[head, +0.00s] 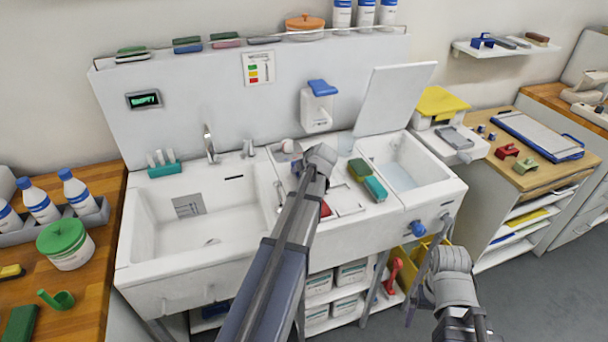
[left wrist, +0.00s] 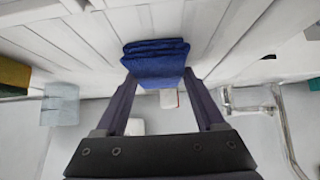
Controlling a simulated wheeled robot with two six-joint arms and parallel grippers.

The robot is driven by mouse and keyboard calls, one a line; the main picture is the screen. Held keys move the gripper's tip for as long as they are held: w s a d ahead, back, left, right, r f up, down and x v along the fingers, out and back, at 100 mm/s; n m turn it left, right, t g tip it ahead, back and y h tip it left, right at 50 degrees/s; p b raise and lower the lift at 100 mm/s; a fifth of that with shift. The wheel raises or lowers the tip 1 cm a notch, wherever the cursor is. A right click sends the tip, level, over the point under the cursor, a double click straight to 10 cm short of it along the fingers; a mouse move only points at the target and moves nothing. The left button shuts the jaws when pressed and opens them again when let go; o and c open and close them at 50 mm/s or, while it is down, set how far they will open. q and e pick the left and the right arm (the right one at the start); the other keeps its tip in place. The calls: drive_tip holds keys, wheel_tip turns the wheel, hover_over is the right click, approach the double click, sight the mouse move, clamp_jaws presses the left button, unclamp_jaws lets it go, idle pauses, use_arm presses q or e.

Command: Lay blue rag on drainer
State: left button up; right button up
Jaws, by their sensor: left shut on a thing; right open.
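My left gripper (left wrist: 162,100) is shut on the folded blue rag (left wrist: 157,62), which sits between the fingertips in the left wrist view. White grooved surfaces show behind and around the rag; I cannot tell whether it touches them. In the head view my left arm reaches over the middle of the sink unit and hides the rag and most of the gripper. The white drainer (head: 347,207) is the strip between the two basins, partly behind that arm. My right gripper (head: 478,326) is open and low at the bottom right, in front of the sink unit and apart from it.
A green-and-yellow sponge (head: 359,170) and a teal block (head: 375,188) lie right of my left arm. The large left basin (head: 210,215) looks empty. A raised white panel (head: 395,95) stands behind the small right basin (head: 405,165). A tap (head: 209,145) rises behind the left basin.

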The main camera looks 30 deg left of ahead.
use_arm(q)
drive_tip(key=shift+f, duration=0.15)
drive_tip(key=o, duration=1.5)
drive_tip(key=shift+s+d+r+p, duration=0.1)
drive_tip(key=shift+s+r+p, duration=0.05)
drive_tip(key=shift+r+p, duration=0.25)
drive_tip(key=p+v, duration=0.8)
drive_tip(key=v, duration=0.3)
drive_tip(key=shift+s+d+r, duration=0.1)
drive_tip(key=shift+s+d, duration=0.05)
